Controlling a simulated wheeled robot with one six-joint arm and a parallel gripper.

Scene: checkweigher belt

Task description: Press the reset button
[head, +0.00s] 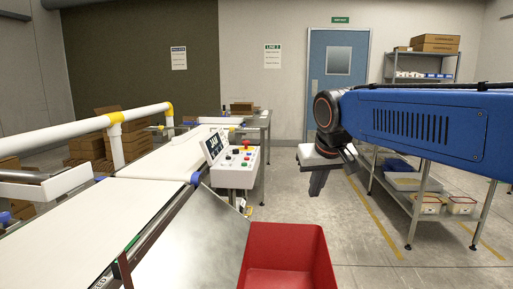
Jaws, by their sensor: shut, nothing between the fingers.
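A light control box (233,176) stands beside the belt, left of centre in the head view. Its sloped top carries several small coloured buttons (236,152), among them red and green ones. Their labels are too small to read, so I cannot tell which one is the reset button. A small screen (214,146) on the box's left side seems to read "JAM". My gripper (317,186) points down to the right of the box, clearly apart from it. Its dark fingers are shut and hold nothing.
White belts (85,222) with a white and yellow guard rail (115,118) run along the left. A red bin (288,262) stands in front, below the box. A metal shelf rack (415,200) is at the right. Cartons (88,148) are stacked behind the rail. Open floor lies behind my gripper.

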